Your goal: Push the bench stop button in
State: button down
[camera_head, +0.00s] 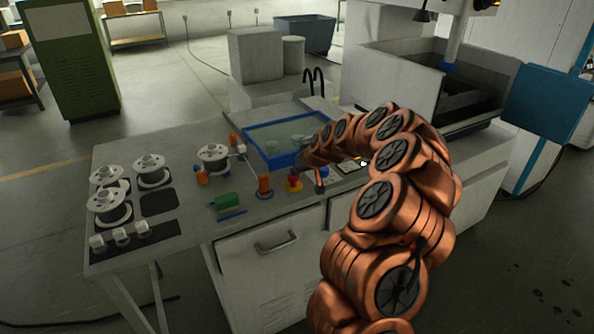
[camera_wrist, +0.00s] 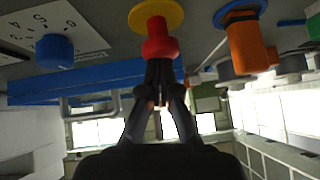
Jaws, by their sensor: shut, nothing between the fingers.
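The bench stop button (camera_head: 294,183) is a red mushroom head on a yellow base at the front edge of the grey bench. In the wrist view the red button (camera_wrist: 159,46) hangs from its yellow disc at top centre, as that view is upside down. My gripper (camera_wrist: 160,68) is shut and empty, its dark fingertips lined up with the face of the red head. In the head view my gripper (camera_head: 299,170) is right at the button, partly covering it. I cannot tell whether the tips touch it or whether it is pressed in.
An orange post (camera_head: 264,187) on a blue base stands left of the button. A green cylinder (camera_head: 229,201) and several wire spools (camera_head: 110,205) lie farther left. Behind is a blue-rimmed tray (camera_head: 277,160). A white dial plate with a blue knob (camera_wrist: 55,51) is on the button's other side.

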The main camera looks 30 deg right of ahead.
jog(key=shift+f+b, duration=0.95)
jog(key=shift+b, duration=0.2)
jog(key=shift+s+a+f, duration=0.2)
jog(key=shift+a+f, duration=0.1)
jog(key=shift+f, duration=0.15)
jog(key=shift+b, duration=0.3)
jog(key=r, duration=0.3)
jog(key=d+r+b, duration=0.1)
jog(key=r, duration=0.1)
jog(key=shift+w+r, duration=0.1)
jog(key=shift+w, duration=0.15)
jog(key=b+v, duration=0.3)
jog(key=v, duration=0.7)
jog(key=shift+r, duration=0.3)
